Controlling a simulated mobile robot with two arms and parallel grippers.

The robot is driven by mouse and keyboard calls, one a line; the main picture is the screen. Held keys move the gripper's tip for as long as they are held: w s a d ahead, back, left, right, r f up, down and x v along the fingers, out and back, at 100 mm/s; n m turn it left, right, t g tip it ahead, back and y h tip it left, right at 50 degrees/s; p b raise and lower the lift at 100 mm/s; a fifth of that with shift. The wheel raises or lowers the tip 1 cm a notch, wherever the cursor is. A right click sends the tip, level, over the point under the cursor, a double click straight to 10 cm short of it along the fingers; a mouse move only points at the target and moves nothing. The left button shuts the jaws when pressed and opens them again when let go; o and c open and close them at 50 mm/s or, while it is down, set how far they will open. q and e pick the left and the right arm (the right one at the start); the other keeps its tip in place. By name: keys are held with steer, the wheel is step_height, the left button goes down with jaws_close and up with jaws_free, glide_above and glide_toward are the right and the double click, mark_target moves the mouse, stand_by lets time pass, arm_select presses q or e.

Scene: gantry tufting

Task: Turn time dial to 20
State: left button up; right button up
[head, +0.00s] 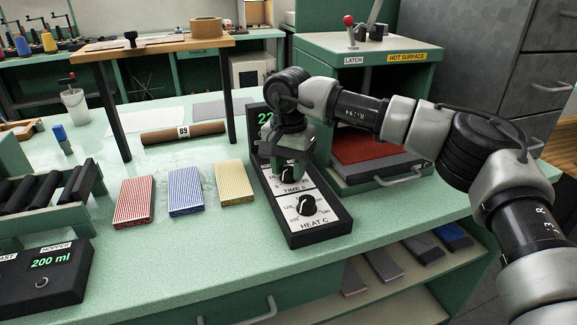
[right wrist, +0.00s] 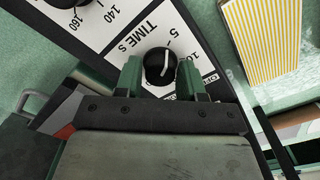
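The control box (head: 322,229) has a TIME dial (head: 285,173) above a HEAT dial (head: 307,204). My right gripper (head: 288,160) reaches down over the TIME dial and partly hides it and the green display (head: 265,117). In the right wrist view the black TIME knob (right wrist: 159,64) lies between the two fingertips of my right gripper (right wrist: 161,78). Its white mark and the printed 5 show; the 10 is partly covered and the other numbers are hidden. I cannot tell whether the fingers touch the knob. My left gripper is not in view.
Red (head: 134,201), blue (head: 185,191) and yellow (head: 234,183) striped blocks lie left of the control box. A brown roll (head: 180,134) lies behind them. A press (head: 368,50) with a red-knobbed lever stands behind my right arm. The bench front is clear.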

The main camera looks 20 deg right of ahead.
steer(key=c, duration=0.4)
steer(key=shift+c, duration=0.2)
